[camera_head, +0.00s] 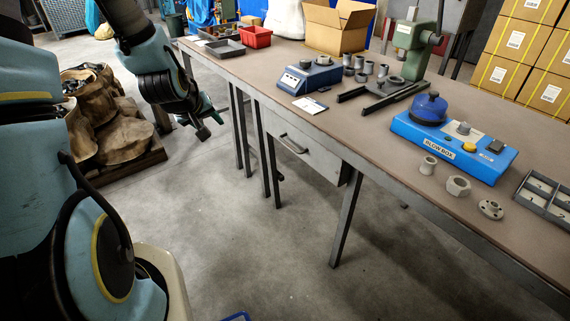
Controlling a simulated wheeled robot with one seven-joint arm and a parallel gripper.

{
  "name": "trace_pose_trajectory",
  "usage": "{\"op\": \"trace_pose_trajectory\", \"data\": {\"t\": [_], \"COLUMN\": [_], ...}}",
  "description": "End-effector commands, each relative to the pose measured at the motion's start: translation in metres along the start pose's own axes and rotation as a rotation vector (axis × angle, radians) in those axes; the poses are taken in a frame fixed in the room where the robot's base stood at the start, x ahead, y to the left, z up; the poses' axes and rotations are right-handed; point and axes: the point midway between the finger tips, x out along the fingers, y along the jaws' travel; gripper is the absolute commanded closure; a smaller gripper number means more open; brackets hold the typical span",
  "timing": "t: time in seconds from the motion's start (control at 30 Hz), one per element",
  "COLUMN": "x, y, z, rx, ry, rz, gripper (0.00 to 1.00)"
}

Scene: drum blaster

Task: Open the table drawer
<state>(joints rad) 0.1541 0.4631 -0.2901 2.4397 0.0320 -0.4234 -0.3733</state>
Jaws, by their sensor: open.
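The table drawer (315,157) is a grey metal box front under the near edge of the long workbench, in the middle of the head view. It looks shut, level with the table frame. Its dark curved handle (291,144) is on the front face. My gripper (203,130) hangs from my arm at the left, pointing down and right. It is open, and no object shows in it. It is apart from the drawer, to the left of the handle in the picture, with table legs seen between them.
The workbench (330,118) carries a blue blow box (455,148), a blue scale (309,78), a cardboard box (337,27) and several metal parts. Table legs (346,218) stand near the drawer. Brown sacks (115,135) lie on a pallet at the left. The floor before the drawer is clear.

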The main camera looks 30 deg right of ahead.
Motion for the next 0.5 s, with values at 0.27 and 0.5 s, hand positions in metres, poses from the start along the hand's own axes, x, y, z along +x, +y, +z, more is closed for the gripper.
{"op": "trace_pose_trajectory", "data": {"t": [0.27, 0.5], "x": [0.146, 0.211], "y": [0.074, 0.117], "z": [0.071, 0.12], "rx": [-0.271, -0.628], "ry": [0.187, 0.317], "rz": [0.372, 0.69], "gripper": [0.55, 0.55]}}
